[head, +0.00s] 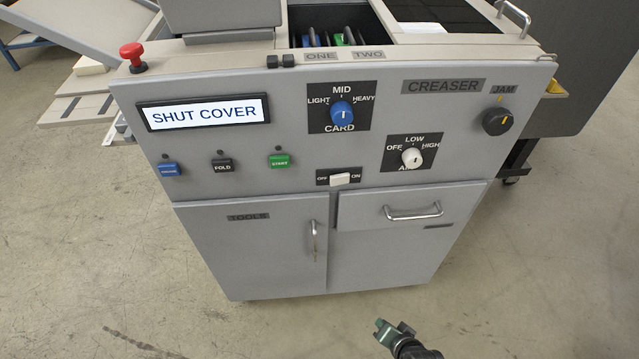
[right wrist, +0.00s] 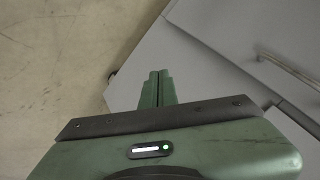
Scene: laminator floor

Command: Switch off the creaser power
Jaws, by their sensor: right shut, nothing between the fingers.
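The creaser (head: 260,245) is a grey cabinet with a sloping control panel, in the middle of the head view. Its power switch (head: 340,178) is a white rocker on a black plate marked OFF and ON, low on the panel. Which side of the rocker is pressed is too small to tell. The display (head: 205,113) reads SHUT COVER. My right gripper (head: 380,325) is low in front of the cabinet, well apart from the switch. In the right wrist view its fingers (right wrist: 158,76) are together and empty, with the cabinet front beyond them. My left gripper is out of view.
A drawer handle (head: 412,212) and door handle (head: 314,241) stick out below. The floor in front is clear.

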